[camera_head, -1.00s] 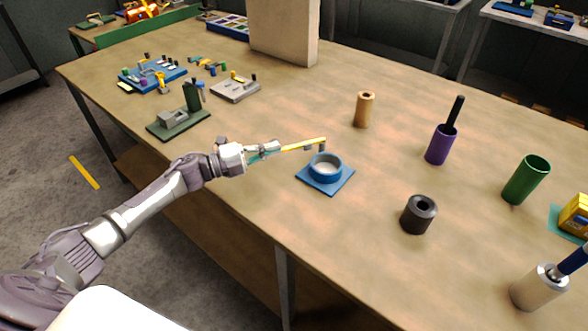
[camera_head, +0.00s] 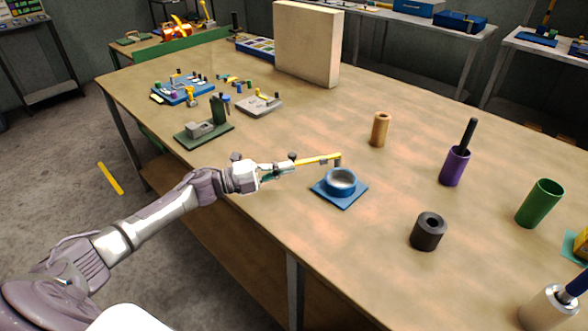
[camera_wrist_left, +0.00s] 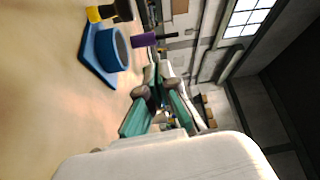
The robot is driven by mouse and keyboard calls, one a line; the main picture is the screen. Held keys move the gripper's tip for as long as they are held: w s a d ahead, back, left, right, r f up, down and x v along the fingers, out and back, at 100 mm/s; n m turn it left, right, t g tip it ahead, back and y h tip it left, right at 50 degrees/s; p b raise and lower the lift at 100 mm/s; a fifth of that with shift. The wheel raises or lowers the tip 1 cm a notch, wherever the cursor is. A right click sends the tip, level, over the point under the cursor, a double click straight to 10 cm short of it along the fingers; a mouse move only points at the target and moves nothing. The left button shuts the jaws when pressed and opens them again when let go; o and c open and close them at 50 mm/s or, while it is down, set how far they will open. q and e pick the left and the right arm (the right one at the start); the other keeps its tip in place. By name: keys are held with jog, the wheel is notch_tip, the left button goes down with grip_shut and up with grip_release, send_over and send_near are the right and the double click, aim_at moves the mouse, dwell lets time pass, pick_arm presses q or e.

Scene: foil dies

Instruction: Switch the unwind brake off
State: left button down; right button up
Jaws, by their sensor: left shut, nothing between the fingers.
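No part is clearly recognisable as the unwind brake. My left gripper (camera_head: 280,167) is shut and empty above the near half of the table; its green fingers also show in the wrist view (camera_wrist_left: 155,100). A yellow bar (camera_head: 320,159) appears just beyond the fingertips, ending at a small grey post. Whether the fingers touch the bar I cannot tell. In front of the bar sits a blue ring on a square blue plate (camera_head: 340,201), also in the wrist view (camera_wrist_left: 90,58). My right gripper is not in view.
A green fixture (camera_head: 193,139), a blue board (camera_head: 181,97) and a grey plate (camera_head: 258,106) stand at left. A tan cylinder (camera_head: 379,130), dark hollow cylinder (camera_head: 428,233), purple holder (camera_head: 454,168) and green cup (camera_head: 540,204) stand at right. A beige panel (camera_head: 307,45) rises behind.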

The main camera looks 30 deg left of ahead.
pick_arm(q)
jog(key=a, duration=0.1)
jog(key=a+f, duration=0.1)
jog(key=s+a+b, duration=0.1)
jog(key=a, duration=0.1)
jog(key=shift+s+f, duration=0.1)
jog(key=shift+f, duration=0.25)
jog(key=shift+s+a, duration=0.3)
jog(key=shift+a, duration=0.25)
jog(key=shift+s+a, duration=0.3)
jog(key=shift+a, duration=0.25)
jog(key=shift+s+a+r+b, duration=0.15)
jog(key=shift+s+a+b, duration=0.15)
jog(key=shift+s, duration=0.1)
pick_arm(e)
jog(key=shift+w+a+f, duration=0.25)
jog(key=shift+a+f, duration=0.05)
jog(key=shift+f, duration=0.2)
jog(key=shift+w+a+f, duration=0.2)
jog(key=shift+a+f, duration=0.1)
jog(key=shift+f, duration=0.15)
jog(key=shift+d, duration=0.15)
